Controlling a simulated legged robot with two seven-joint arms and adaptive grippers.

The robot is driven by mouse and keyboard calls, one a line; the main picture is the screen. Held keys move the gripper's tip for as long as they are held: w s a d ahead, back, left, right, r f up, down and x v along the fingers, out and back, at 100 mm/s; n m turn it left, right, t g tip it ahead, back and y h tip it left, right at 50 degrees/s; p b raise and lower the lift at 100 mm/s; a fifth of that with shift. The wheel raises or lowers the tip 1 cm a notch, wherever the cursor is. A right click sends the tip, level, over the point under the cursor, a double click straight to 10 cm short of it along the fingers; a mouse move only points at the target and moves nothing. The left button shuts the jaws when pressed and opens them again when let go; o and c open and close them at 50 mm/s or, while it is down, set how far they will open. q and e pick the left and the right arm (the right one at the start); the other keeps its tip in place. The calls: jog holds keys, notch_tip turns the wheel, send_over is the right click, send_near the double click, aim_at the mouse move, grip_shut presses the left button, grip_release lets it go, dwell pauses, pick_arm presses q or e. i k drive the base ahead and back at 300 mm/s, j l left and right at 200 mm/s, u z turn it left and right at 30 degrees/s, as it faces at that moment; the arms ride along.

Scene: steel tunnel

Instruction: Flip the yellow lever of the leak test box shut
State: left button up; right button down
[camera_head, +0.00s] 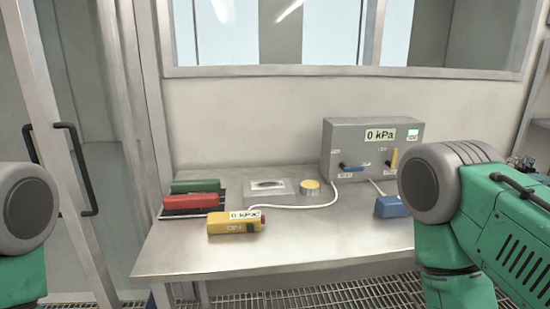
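The grey leak test box (345,140) stands at the back right of the steel table, with a "0 kPa" display (380,135) on its front. The yellow lever (394,159) is on the right of the front face and points nearly straight up, tilted slightly. A blue lever (355,168) on the left of the same face lies roughly horizontal. Neither gripper is in view; only green and grey parts of my arms show at the left and right edges. My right arm covers the area just right of the box.
Red (190,202) and green (195,186) blocks lie left, a grey fixture (270,190) and yellow disc (309,187) centre, a blue block (390,206) before the box. The table front (300,250) is clear.

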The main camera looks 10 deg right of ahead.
aim_at(391, 165)
jog(key=z, duration=1.05)
jog(key=i+l+z, duration=0.3)
jog(key=l, duration=0.25)
jog(key=i+l+z, duration=0.3)
jog(key=i+l, duration=0.1)
jog(key=l, duration=0.1)
